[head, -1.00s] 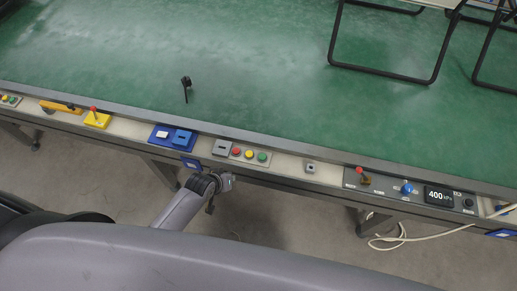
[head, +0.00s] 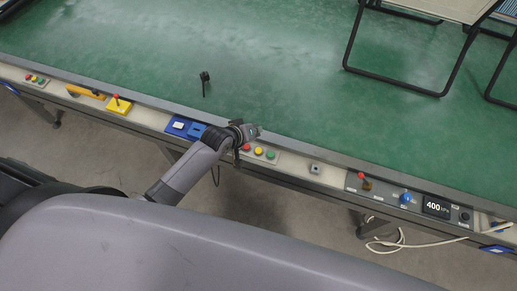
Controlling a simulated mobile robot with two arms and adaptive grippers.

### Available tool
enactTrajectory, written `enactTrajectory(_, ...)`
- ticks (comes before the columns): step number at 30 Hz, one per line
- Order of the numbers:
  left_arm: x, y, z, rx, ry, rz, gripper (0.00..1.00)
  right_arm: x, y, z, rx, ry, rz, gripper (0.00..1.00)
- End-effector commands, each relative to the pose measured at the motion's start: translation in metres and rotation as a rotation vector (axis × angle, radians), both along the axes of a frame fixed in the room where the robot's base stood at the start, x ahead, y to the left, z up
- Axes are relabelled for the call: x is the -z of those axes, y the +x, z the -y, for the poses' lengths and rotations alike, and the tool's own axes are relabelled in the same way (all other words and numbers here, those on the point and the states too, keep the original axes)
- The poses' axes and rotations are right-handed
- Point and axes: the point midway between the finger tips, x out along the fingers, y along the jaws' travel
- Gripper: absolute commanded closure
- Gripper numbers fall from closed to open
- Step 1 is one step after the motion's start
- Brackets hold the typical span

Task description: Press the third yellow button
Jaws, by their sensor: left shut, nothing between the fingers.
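A strip of controls runs along the front edge of the green table (head: 290,90). A yellow button (head: 259,151) sits between a red button (head: 247,147) and a green button (head: 271,155) on the middle panel. Another small yellow button (head: 34,79) is in a similar group at the far left. I cannot tell which of them counts as the third. My left gripper (head: 256,131) is shut and empty, over the table's edge rail just behind the red button. The grey box left of the red button is covered by my gripper. My right gripper is not in view.
A yellow box with a red lever (head: 118,105) and a blue panel (head: 186,127) lie to the left. A small grey switch box (head: 315,168) and a gauge panel (head: 437,207) lie to the right. A small black item (head: 205,78) stands on the green surface.

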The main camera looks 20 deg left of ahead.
Motion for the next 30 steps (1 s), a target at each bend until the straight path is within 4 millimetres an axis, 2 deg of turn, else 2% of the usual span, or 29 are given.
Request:
enactTrajectory(8, 0.019, 0.000, 0.000, 0.001, 0.001, -0.001, 1.00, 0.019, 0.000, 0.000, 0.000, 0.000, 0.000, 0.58)
enactTrajectory(19, 0.070, -0.001, 0.000, 0.001, 0.001, 0.000, 1.00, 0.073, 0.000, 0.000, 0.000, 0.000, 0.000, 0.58)
enactTrajectory(24, 0.085, 0.000, 0.000, 0.001, 0.001, -0.001, 1.00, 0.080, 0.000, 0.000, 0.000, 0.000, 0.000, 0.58)
enactTrajectory(30, 0.088, 0.000, 0.000, 0.001, 0.001, 0.000, 1.00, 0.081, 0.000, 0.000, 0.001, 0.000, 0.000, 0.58)
